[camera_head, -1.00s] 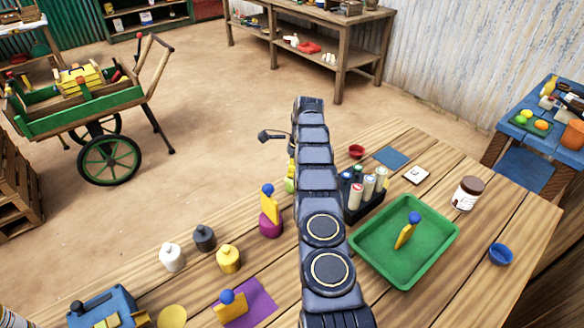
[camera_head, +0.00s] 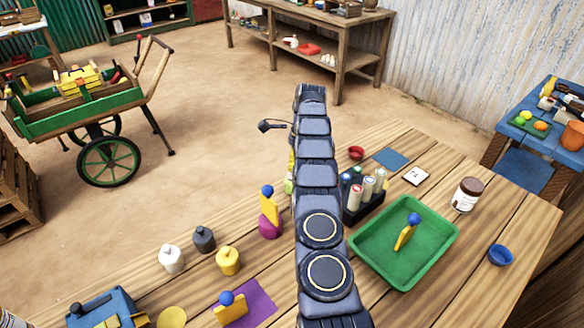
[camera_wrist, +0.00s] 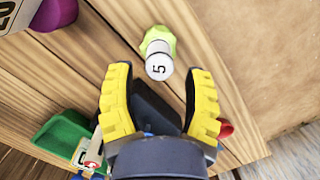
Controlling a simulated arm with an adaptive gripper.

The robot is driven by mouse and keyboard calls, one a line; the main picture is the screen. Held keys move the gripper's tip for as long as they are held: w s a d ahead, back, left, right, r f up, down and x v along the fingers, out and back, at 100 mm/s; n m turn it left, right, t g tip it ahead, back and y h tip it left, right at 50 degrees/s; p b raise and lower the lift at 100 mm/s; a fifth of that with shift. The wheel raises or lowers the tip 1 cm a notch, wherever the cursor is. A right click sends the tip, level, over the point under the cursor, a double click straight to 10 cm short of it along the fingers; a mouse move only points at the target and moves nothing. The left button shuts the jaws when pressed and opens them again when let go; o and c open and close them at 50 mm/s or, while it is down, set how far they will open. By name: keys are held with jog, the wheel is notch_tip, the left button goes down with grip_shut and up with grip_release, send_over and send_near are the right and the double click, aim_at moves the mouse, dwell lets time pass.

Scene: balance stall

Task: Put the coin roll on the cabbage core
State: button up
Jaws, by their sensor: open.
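The coin roll (camera_wrist: 159,62), a white cylinder marked 5, shows end-on in the wrist view. It appears to stand on the yellow-green cabbage core (camera_wrist: 151,35), which shows around its far side. In the head view the cabbage core (camera_head: 289,186) is a small green patch at the left edge of my arm. My gripper (camera_wrist: 160,73) is open, with its yellow-padded fingers on either side of the roll and gaps on both sides. My arm hides most of this spot in the head view.
A dark rack with several rolls (camera_head: 357,192) stands right of my arm, near a green tray (camera_head: 372,262) and a red bowl (camera_head: 356,152). A purple object (camera_head: 270,226) bearing a yellow wedge and blue ball stands left. Several small weights, including a yellow one (camera_head: 228,261), stand nearby.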

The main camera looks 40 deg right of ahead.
jog(key=r, duration=0.3)
jog(key=shift+s+d+r, duration=0.15)
jog(key=shift+s+r, duration=0.1)
jog(key=shift+r, duration=0.15)
jog(key=a+r+n, duration=0.6)
jog(key=a+r, duration=0.4)
jog(key=a, duration=0.2)
jog(key=s+a+r+n+g, duration=0.1)
jog(key=s+a+r+n, duration=0.25)
jog(key=a, duration=0.25)
jog(key=s+a+r+n+g, duration=0.1)
jog(key=s+a+r+n, duration=0.25)
jog(key=a, duration=0.25)
jog(key=s+a+n, duration=0.3)
jog(key=s+n, duration=0.1)
jog(key=s, duration=0.6)
jog(key=s+a+n+h, duration=0.1)
jog(key=s+a+n, duration=0.3)
jog(key=s, duration=0.6)
jog(key=s+a+f+n+g, duration=0.1)
jog(key=s+a+n, duration=0.2)
jog(key=s+n, duration=0.3)
jog(key=s, duration=0.4)
jog(key=shift+s+a, duration=0.15)
jog(key=shift+s, duration=0.2)
